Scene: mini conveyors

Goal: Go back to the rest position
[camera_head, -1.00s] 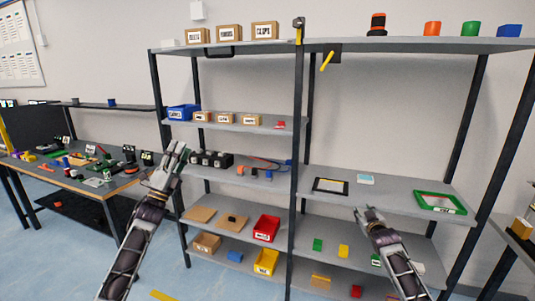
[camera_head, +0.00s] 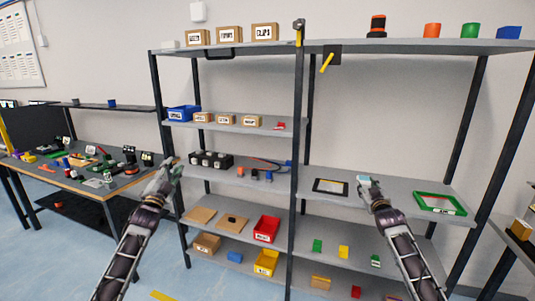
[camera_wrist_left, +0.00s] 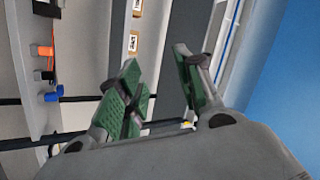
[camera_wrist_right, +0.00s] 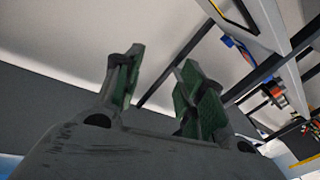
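My left gripper (camera_head: 170,170) is in front of the left shelf post in the head view, raised in the air. In the left wrist view its green-padded fingers (camera_wrist_left: 165,95) stand apart with nothing between them. My right gripper (camera_head: 367,187) is in front of the right shelf unit in the head view, overlapping the middle board near a small light-blue and white item (camera_head: 366,178). In the right wrist view its fingers (camera_wrist_right: 157,85) are apart and empty.
A grey shelf unit (camera_head: 225,126) with bins and boxes fills the middle. A black frame (camera_head: 330,186) and a green tray (camera_head: 440,203) lie on the right board. A cluttered workbench (camera_head: 75,185) stands at the left. The floor between bench and shelf is clear.

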